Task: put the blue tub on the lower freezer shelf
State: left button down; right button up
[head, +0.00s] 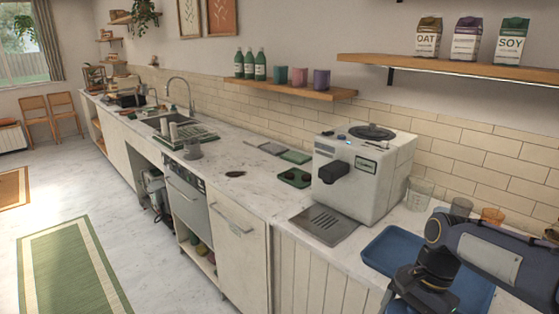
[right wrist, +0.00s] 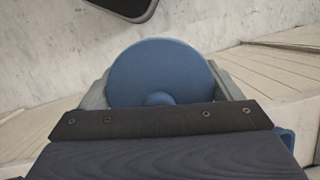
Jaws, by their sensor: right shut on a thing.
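The blue tub (right wrist: 160,70) shows in the right wrist view as a round blue top with a small knob at its near edge. My right gripper (right wrist: 162,82) is shut on it, with a grey finger on each side. The tub's lower part is hidden. In the head view only my right arm shows at the lower right; the tub and the right fingertips are not visible there. I cannot make out a freezer or its lower shelf in either view. My left gripper is in neither view.
A blue tray (head: 385,252) lies on the counter under my right arm. Beside it stand a white coffee machine (head: 365,175), a grey drip grate (head: 322,226) and several cups. A wall shelf (head: 450,67) with cartons hangs above. Floor at left is open, with a green rug (head: 70,265).

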jog(key=w+a+f+n+h, duration=0.1)
jog(key=w+a+f+n, duration=0.1)
jog(key=f+n, duration=0.2)
jog(key=w+a+f+n+g+h, duration=0.1)
jog(key=w+a+f+n, duration=0.1)
jog(key=f+n, duration=0.2)
jog(key=w+a+f+n, duration=0.3)
jog(key=f+n, duration=0.1)
jog(key=f, duration=0.5)
jog(key=shift+f+h, duration=0.3)
jog(key=shift+h, duration=0.1)
